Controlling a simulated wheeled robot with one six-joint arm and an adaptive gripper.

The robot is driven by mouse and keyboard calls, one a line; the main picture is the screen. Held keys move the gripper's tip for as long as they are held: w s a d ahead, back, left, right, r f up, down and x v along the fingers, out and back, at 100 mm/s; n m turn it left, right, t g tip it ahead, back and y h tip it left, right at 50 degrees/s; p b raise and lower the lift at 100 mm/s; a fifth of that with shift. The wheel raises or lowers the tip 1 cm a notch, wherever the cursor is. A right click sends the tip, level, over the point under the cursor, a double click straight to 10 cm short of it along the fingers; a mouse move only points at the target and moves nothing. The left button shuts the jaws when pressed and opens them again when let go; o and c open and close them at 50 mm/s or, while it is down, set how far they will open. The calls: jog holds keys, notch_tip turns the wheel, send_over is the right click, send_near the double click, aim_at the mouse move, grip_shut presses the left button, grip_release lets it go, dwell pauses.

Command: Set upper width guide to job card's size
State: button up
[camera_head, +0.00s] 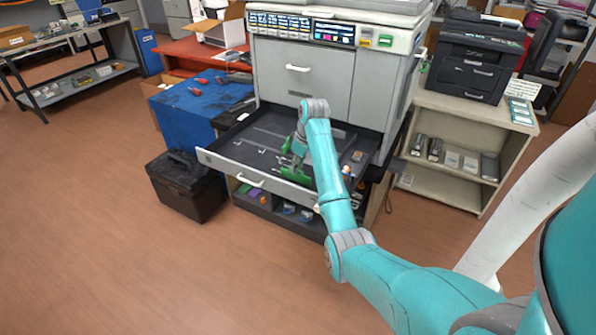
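A large grey copier has its upper paper drawer (228,158) pulled out, showing a dark tray inside. My gripper (294,168) is down inside this drawer, right of its middle. Green parts (298,176) show beside and below my gripper; I cannot tell whether they are a width guide or whether my gripper touches them. My forearm hides part of the drawer's right side. My fingers are too small to tell open from shut. Small pale marks or fittings (262,151) show on the tray floor. I cannot make out a job card for certain; small green-and-white cards (521,112) lie on the right cabinet.
A lower open compartment (280,208) holds small coloured items under the drawer. A black case (184,186) stands on the floor at left, near a blue-topped cart (193,106). A black printer (474,62) sits on the right cabinet. The floor at front left is clear.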

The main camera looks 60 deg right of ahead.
grip_shut()
jog(key=shift+w+d, duration=0.2)
jog(key=shift+d, duration=1.9)
jog(key=shift+w+d, duration=0.15)
jog(key=shift+d, duration=1.95)
grip_release()
jog(key=w+v, duration=0.1)
jog(key=v, duration=0.6)
jog(key=shift+w+r, duration=0.15)
jog(key=shift+w, duration=0.2)
